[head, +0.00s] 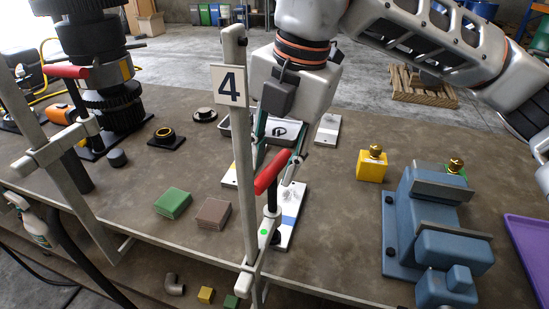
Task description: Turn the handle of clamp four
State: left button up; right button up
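Clamp four is a grey upright bar (240,130) with a white sign marked 4 (229,86), standing at the front edge of the workbench. Its red handle (271,172) sits slanted on a screw rod above the clamp's lower arm, which carries a green dot. My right gripper (278,150) comes down from above, just behind the red handle in the picture. Its fingers are spread, one on either side of the handle's upper end; I cannot tell whether they touch it. My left gripper is out of the picture.
Another clamp with a red handle (66,72) stands at the left, near a dark gear stack (110,95). Green (173,203) and brown (214,213) blocks lie left of clamp four. A blue vise (435,240) and yellow block (371,168) stand at the right.

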grip_shut()
